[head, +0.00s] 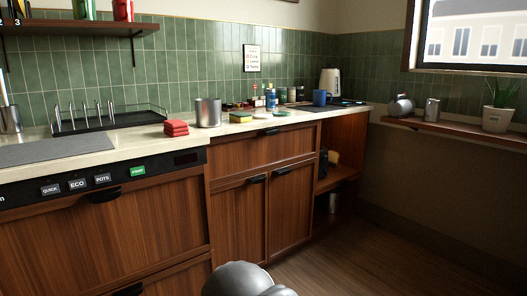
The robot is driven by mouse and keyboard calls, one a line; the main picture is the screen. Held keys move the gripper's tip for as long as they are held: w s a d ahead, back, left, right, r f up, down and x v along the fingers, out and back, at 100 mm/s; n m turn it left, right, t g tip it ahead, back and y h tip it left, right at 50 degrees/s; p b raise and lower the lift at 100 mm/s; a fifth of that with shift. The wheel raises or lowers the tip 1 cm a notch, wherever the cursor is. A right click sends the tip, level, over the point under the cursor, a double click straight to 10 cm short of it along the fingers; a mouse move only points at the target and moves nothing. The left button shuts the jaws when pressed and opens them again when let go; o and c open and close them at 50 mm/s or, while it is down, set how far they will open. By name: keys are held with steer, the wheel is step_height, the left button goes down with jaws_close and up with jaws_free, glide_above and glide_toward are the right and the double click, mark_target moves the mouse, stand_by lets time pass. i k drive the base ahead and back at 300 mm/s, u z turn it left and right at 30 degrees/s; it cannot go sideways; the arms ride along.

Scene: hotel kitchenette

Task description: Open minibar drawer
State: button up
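A wooden drawer front (262,158) with a dark handle at its top edge sits under the counter, above two cabinet doors (237,222). It looks shut. A wide wooden front (100,245) with a button panel (100,180) is at the left, also shut. A lower front with a dark handle (128,290) shows below it. No label marks which one is the minibar drawer. A grey rounded part of my arm shows at the bottom centre; my gripper is not in view.
The counter (140,148) holds a dish rack (108,120), red cloths (176,128), a metal canister (208,112), a blue mug (319,97) and a kettle (330,82). Open shelves (336,178) stand right of the doors. The floor (350,255) there is clear.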

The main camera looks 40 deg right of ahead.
mark_target(231, 157)
steer(key=k, duration=0.55)
steer(key=z, duration=0.65)
steer(key=i, duration=1.3)
